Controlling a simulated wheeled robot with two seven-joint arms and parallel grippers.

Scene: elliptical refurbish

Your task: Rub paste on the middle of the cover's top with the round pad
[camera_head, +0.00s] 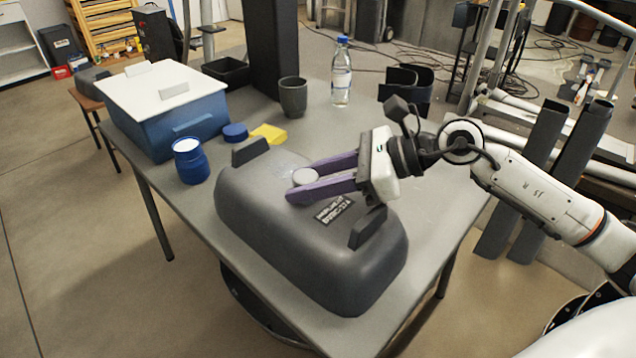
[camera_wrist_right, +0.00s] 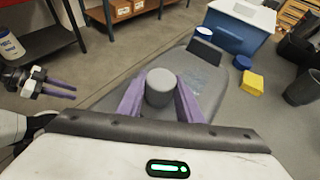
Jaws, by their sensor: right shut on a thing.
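The dark grey cover (camera_head: 300,245) lies on the table, with two upright handles and a label on its top. My right gripper (camera_head: 296,184) is over the cover's top, its purple fingers shut on the round pad (camera_head: 305,176), a light grey disc. The pad also shows between the fingers in the right wrist view (camera_wrist_right: 159,87). It is at or just above the cover; contact is hidden. A faint whitish smear (camera_wrist_right: 204,80), which looks like paste, lies on the cover beside the pad. My left gripper (camera_wrist_right: 72,92) is open and empty at the left of the wrist view.
An open blue jar (camera_head: 190,162) with white contents, its blue lid (camera_head: 235,132) and a yellow block (camera_head: 269,134) are behind the cover. A blue box (camera_head: 172,124) with a white lid, a grey cup (camera_head: 293,96) and a bottle (camera_head: 341,75) stand farther back.

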